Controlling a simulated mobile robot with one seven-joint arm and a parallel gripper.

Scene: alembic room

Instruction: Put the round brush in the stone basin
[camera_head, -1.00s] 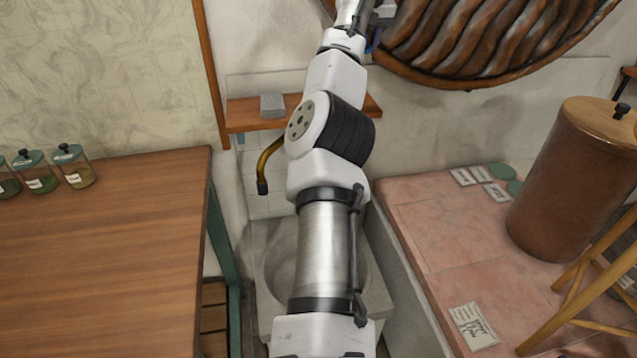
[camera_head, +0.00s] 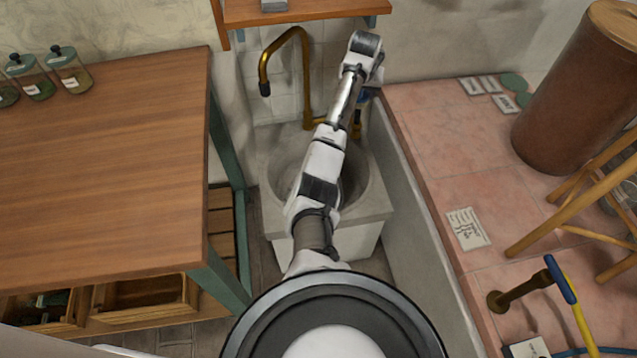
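The stone basin (camera_head: 374,208) is a grey block with a round bowl, standing below the brass tap between the wooden table and the pink tiled ledge. My arm reaches across it and covers part of the bowl. My wrist is beyond the basin's back right side, near the wall. My gripper is mostly hidden behind the wrist; a small dark and blue part (camera_head: 366,96) shows there, and I cannot tell its fingers or whether it holds anything. I cannot make out the round brush in this view.
A curved brass tap (camera_head: 303,75) rises behind the basin, under a wooden shelf (camera_head: 300,10). The wooden table (camera_head: 110,160) with glass jars (camera_head: 68,70) is at left. The pink ledge (camera_head: 470,150) at right bears a brown cylinder (camera_head: 570,90) and a wooden stool (camera_head: 565,215).

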